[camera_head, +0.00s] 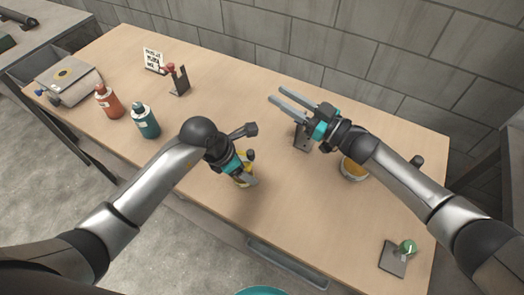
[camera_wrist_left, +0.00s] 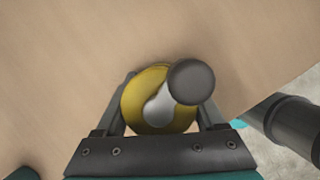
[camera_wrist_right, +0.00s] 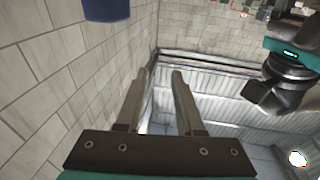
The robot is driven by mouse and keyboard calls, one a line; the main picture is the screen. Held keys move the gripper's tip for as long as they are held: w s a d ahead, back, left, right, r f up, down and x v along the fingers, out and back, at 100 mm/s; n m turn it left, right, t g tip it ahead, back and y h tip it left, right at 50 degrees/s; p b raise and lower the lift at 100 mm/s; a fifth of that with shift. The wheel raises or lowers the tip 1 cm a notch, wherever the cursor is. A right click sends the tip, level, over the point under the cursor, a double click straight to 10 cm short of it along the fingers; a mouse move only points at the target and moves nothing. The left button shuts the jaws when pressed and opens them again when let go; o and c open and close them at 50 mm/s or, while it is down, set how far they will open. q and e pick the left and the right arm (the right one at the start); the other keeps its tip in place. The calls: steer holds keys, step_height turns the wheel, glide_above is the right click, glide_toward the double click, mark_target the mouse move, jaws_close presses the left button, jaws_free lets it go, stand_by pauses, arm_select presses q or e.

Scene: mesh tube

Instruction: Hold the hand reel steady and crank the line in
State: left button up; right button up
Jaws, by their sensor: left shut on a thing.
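The hand reel (camera_head: 243,181) is a small yellow body near the table's front edge, mostly hidden by my left gripper in the head view. In the left wrist view the yellow reel (camera_wrist_left: 138,98) sits between the fingers, with a grey crank arm (camera_wrist_left: 159,106) and a dark round knob (camera_wrist_left: 191,81) on its face. My left gripper (camera_head: 245,176) is shut on the reel. My right gripper (camera_head: 289,103) is open and empty, above the back of the table, its fingers pointing left. No line can be made out.
A grey metal bracket (camera_head: 302,139) stands below the right gripper. A yellow round thing (camera_head: 354,169) is partly hidden by my right arm. A plate with a green ball (camera_head: 407,246) lies front right. Red (camera_head: 108,101) and teal (camera_head: 145,121) bottles stand left. The centre-front right is clear.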

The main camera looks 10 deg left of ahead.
mark_target(245, 156)
steer(key=s+d+f+n+g+y, duration=0.1)
steer(key=s+d+f+n+g, duration=0.15)
steer(key=s+n+g, duration=0.2)
steer(key=s+d+f+n+g, duration=0.1)
steer(key=s+f+n+g, duration=0.25)
steer(key=s+g, duration=0.25)
steer(key=s+a, duration=0.1)
steer(key=a, duration=0.6)
steer(key=shift+f+m, duration=0.15)
steer(key=shift+m, duration=0.25)
steer(key=shift+c, duration=0.3)
jaws_close()
